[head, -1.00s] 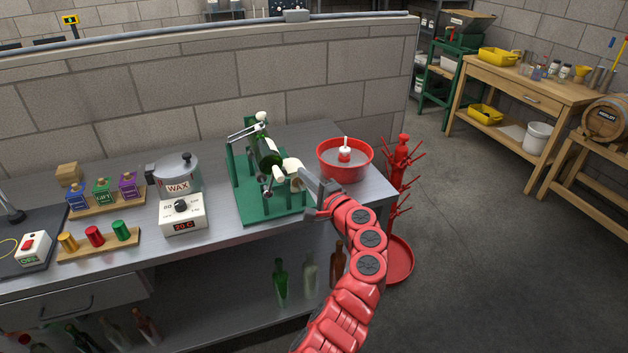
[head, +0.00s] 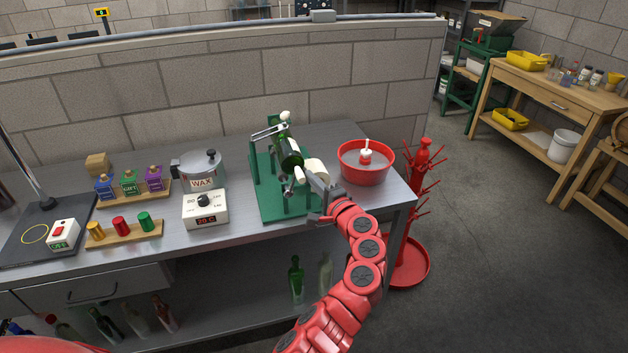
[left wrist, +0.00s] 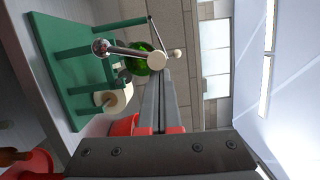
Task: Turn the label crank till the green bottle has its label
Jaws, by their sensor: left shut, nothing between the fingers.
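The green labelling stand (head: 266,192) stands on the steel bench. A dark green bottle (head: 290,155) lies across its top; bare glass shows. The bottle's end also shows in the left wrist view (left wrist: 138,64). A cream label roll (head: 316,169) sits at its right. The crank arm (left wrist: 128,52) runs from a steel ball (left wrist: 100,47) to a pale round knob (left wrist: 157,60). My left gripper (head: 309,179) is shut and empty, its fingertips (left wrist: 154,82) right by the knob. I cannot tell whether they touch. My right gripper is out of view.
A red basin (head: 349,173) stands just right of the labeller, near the bench's right end. A wax pot (head: 201,168) on a heater is left of it. A red bottle tree (head: 413,220) stands on the floor beyond the bench end.

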